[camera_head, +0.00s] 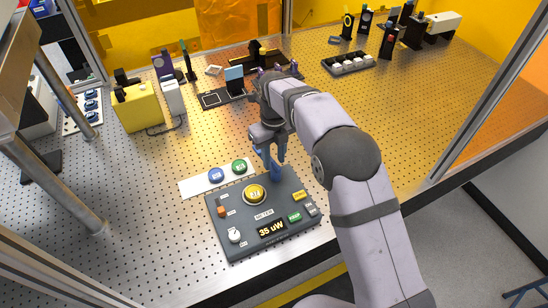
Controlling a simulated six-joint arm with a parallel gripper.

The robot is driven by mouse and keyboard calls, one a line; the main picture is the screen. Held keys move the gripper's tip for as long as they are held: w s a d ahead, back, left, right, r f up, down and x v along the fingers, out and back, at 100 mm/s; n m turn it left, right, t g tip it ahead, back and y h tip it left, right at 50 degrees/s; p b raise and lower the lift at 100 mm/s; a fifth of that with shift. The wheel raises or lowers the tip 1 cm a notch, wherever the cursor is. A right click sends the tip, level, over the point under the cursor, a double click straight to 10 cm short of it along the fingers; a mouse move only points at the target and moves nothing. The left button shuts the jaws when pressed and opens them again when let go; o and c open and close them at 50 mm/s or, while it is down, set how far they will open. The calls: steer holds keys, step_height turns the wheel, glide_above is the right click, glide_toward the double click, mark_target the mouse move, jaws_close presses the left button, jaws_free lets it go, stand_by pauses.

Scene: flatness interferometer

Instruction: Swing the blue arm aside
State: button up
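The blue arm (275,168) seems to be the slim blue piece that stands at the back edge of the dark meter panel (222,243), near the round gold part (254,194). My gripper (271,152) points down right over it, and the fingertips overlap it in this view. I cannot tell whether the fingers touch the blue piece or stand around it, nor how wide they are apart. The lower part of the blue piece is small and partly hidden by the gripper. The panel's display (271,229) reads 35 uW.
A white strip with a blue disc (216,175) and a green disc (239,167) lies left of the gripper. The panel carries an orange switch (222,211), a white knob (234,235) and several buttons. A yellow box (138,108) stands farther back left.

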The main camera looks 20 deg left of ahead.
steer(key=shift+r+b, duration=1.3)
steer(key=shift+r, duration=2.35)
